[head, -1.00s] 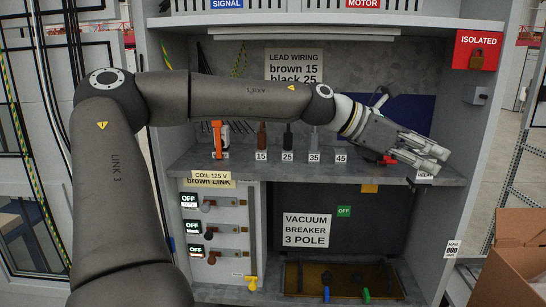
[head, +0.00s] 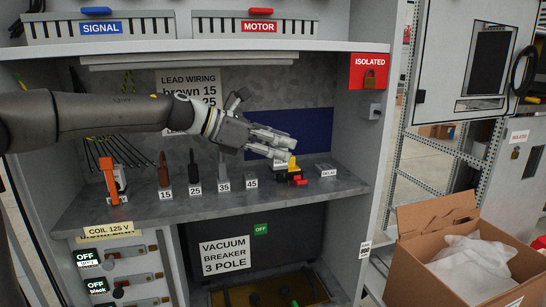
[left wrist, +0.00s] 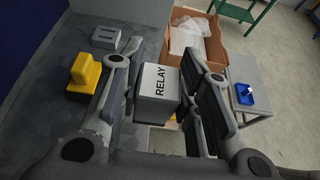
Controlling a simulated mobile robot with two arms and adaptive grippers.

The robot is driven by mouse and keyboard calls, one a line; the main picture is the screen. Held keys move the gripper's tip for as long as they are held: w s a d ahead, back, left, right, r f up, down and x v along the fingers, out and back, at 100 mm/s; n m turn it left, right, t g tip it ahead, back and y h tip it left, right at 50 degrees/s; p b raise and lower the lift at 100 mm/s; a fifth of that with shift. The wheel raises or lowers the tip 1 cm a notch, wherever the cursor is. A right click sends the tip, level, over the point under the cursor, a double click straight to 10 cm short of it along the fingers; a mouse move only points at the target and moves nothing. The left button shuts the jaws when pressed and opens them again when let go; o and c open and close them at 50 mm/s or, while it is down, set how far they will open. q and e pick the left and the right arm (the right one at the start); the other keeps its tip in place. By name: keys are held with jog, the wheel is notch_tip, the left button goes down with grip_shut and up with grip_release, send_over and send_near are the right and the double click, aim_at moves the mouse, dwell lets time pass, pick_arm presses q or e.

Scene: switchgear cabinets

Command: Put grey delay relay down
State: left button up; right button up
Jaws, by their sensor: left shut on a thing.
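My left gripper (head: 284,147) is shut on the grey relay (left wrist: 158,92), a box with a white face lettered RELAY. The left wrist view shows the relay between the two fingers. In the head view the fingers largely hide it. The gripper is above the right part of the cabinet shelf (head: 225,203), near a yellow and black device with a red part (head: 294,174). I cannot tell how high the relay is above the shelf. The yellow part (left wrist: 85,72) is left of the fingers in the wrist view. My right gripper is not in view.
A low grey block (head: 326,169) sits at the shelf's right end. Numbered stands with leads (head: 194,172) and an orange tool (head: 112,179) are to the left. The cabinet's right wall (head: 376,150) bounds the shelf. An open cardboard box (head: 465,255) stands lower right.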

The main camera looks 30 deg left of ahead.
pick_arm(q)
jog(key=shift+w+a+f, duration=0.4)
jog(key=shift+a+f, duration=0.05)
jog(key=shift+f, duration=0.1)
jog(key=f, duration=0.1)
jog(key=f+p, duration=0.1)
jog(key=f, duration=0.1)
jog(key=w+a+f, duration=0.1)
jog(key=f, duration=0.1)
jog(key=shift+p, duration=0.3)
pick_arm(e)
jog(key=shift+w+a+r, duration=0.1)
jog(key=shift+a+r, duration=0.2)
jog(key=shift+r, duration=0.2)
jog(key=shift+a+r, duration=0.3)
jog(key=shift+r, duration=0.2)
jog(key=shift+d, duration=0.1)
pick_arm(q)
jog(key=shift+d, duration=0.1)
jog(key=o, duration=1)
jog(key=shift+f, duration=0.1)
jog(key=shift+o, duration=0.2)
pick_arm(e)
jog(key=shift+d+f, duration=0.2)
